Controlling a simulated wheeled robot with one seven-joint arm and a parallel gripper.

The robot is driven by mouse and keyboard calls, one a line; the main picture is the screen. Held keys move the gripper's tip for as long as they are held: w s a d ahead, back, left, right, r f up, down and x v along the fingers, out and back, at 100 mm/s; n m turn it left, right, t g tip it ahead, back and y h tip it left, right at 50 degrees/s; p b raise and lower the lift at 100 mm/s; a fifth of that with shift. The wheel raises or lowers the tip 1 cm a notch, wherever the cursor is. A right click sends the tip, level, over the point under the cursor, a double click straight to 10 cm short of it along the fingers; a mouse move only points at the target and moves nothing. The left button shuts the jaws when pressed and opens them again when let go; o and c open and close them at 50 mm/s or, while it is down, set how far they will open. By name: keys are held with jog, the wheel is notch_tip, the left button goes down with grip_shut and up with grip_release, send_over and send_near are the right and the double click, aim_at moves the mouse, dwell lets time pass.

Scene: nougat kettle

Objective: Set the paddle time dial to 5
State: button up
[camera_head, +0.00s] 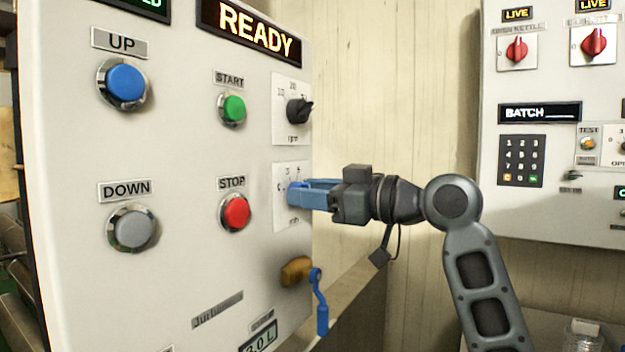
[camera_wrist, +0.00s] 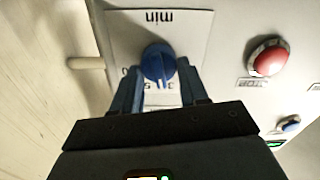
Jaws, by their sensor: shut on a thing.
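The paddle time dial (camera_wrist: 158,61) is a round blue knob with a raised grip bar, on a white plate (camera_wrist: 190,24) marked "min". In the wrist view the plate's lettering is upside down, and only a few scale marks show beside the fingers. My gripper (camera_head: 303,194) reaches the dial from the right in the head view. Its blue fingers stand on both sides of the knob and are shut on it. In the head view the fingers hide most of the knob. I cannot read which number the dial points at.
The red STOP button (camera_head: 235,212) and green START button (camera_head: 233,109) are left of the dial. A second panel (camera_head: 548,222) stands at right.

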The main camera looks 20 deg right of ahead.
jog(key=shift+w+d+m+p, duration=0.1)
jog(key=shift+d+m+p, duration=0.05)
jog(key=shift+m+p, duration=2.7)
jog(key=shift+f+m+b, duration=0.1)
jog(key=shift+m+b, duration=0.25)
jog(key=shift+m, duration=0.2)
jog(key=o, duration=1)
jog(key=b+v, duration=0.1)
jog(key=v, duration=0.6)
jog(key=shift+s+d, duration=0.25)
jog(key=shift+s, duration=0.05)
